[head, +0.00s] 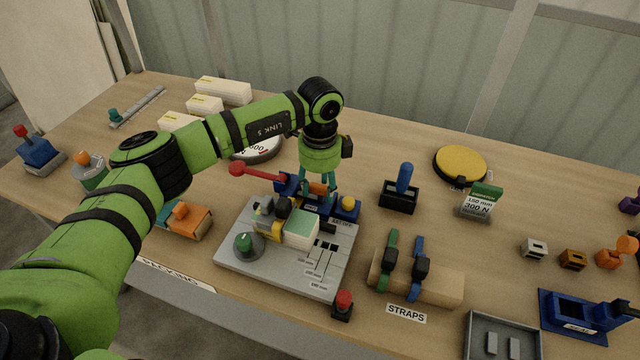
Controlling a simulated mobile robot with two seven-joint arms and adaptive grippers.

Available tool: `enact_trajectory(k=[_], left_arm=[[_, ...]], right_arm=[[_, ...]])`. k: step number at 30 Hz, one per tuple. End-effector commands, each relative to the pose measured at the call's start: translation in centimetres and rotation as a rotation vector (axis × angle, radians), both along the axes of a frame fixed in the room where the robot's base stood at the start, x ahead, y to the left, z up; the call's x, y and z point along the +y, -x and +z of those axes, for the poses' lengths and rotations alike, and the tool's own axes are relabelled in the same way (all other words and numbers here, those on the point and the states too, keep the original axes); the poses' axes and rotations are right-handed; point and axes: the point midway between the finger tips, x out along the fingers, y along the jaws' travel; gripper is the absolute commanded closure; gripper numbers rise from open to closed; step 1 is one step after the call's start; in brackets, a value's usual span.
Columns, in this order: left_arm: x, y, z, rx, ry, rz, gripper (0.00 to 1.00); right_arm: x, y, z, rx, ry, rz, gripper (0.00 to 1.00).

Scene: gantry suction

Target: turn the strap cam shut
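My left gripper (318,182) reaches down, its teal fingers spread to either side of a small orange part (318,188) on a blue base. That base stands at the back of a grey fixture board (245,278). I cannot tell whether the fingers touch the orange part, or whether it is the strap cam. A red-knobbed lever (255,173) sticks out left beside it. On the board, a pale block with a green top (302,222) sits in front of the gripper. A wooden block (445,286) carries a green strap and a blue strap with black buckles (420,262). My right gripper is not in view.
A green knob (244,242) and a red button (343,302) stand near the board's front. A blue-handled tool in a black holder (398,198) is to the right. A yellow disc (460,164) lies farther back. A grey tray (478,350) sits at the front edge.

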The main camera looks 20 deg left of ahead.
Motion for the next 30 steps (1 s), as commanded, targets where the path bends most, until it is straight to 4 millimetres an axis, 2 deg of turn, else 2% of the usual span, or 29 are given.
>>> enact_trajectory(k=[8, 11, 14, 24, 30], left_arm=[[0.0, 0.0, 0.0, 0.001, 0.0, -0.003, 0.48], [0.0, 0.0, 0.7, 0.0, 0.0, -0.003, 0.48], [0.0, -0.1, 2.1, -0.003, 0.001, -0.002, 0.48], [0.0, -0.1, 9.2, -0.003, 0.0, -0.001, 0.48], [0.0, 0.0, 11.5, -0.001, 0.0, -0.001, 0.48]], right_arm=[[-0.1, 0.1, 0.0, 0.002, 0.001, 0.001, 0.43], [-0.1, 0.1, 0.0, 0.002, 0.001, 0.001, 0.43], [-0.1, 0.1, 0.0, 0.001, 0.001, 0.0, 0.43], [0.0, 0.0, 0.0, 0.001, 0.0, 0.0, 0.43], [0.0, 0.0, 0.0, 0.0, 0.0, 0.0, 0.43]])
